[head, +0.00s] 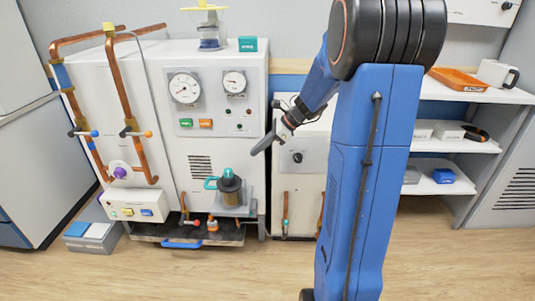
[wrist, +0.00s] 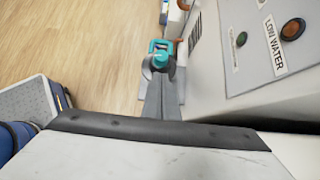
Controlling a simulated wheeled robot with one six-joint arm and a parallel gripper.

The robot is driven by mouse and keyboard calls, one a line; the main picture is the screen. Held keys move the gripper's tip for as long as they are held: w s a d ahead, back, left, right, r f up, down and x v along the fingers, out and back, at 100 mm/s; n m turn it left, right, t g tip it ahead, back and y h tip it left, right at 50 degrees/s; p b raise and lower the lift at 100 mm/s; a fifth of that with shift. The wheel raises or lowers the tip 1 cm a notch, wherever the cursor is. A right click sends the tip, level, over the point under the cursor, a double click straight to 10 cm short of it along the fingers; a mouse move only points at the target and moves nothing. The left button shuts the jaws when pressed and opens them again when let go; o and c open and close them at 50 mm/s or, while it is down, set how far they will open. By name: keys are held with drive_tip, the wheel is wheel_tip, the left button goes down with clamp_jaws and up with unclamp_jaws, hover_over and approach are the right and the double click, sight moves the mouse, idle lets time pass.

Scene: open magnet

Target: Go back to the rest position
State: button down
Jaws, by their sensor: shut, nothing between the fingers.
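My gripper (head: 264,145) is in the middle of the head view, at the end of my blue arm, in front of the white cabinet. Its fingers are together and nothing is between them. The wrist view shows the closed fingers (wrist: 163,97) pointing away from the camera, towards the floor side of the cabinet. A dark canister with a teal handle (head: 229,184) stands on a small shelf below and left of my gripper. It also shows past the fingertips in the wrist view (wrist: 160,55); the two look apart in the head view.
The white cabinet (head: 221,138) carries gauges and buttons close to my gripper. Copper pipes (head: 130,100) rise on the left. Shelves (head: 455,145) on the right hold an orange tray (head: 457,79), a white mug (head: 496,73) and a blue box (head: 443,176). The wooden floor in front is clear.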

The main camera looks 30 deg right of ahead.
drive_tip(key=shift+s+d+f+t+y, duration=0.35)
drive_tip(key=shift+s+d+f+y, duration=0.15)
drive_tip(key=shift+d, duration=0.25)
drive_tip(key=shift+s+d+f+t+y, duration=0.4)
drive_tip(key=shift+s+d+y, duration=0.1)
drive_tip(key=shift+d, duration=0.2)
drive_tip(key=s+a+r+n+g+h, duration=0.4)
drive_tip(key=s+a+n, duration=0.7)
drive_tip(key=s+a, duration=0.3)
drive_tip(key=s+a+r+n+t+h, duration=0.1)
drive_tip(key=s+n+h, duration=0.4)
drive_tip(key=s+n, duration=0.8)
drive_tip(key=shift+s+a+r+n+t, duration=0.45)
drive_tip(key=shift+s+t, duration=0.2)
drive_tip(key=shift+s, duration=1)
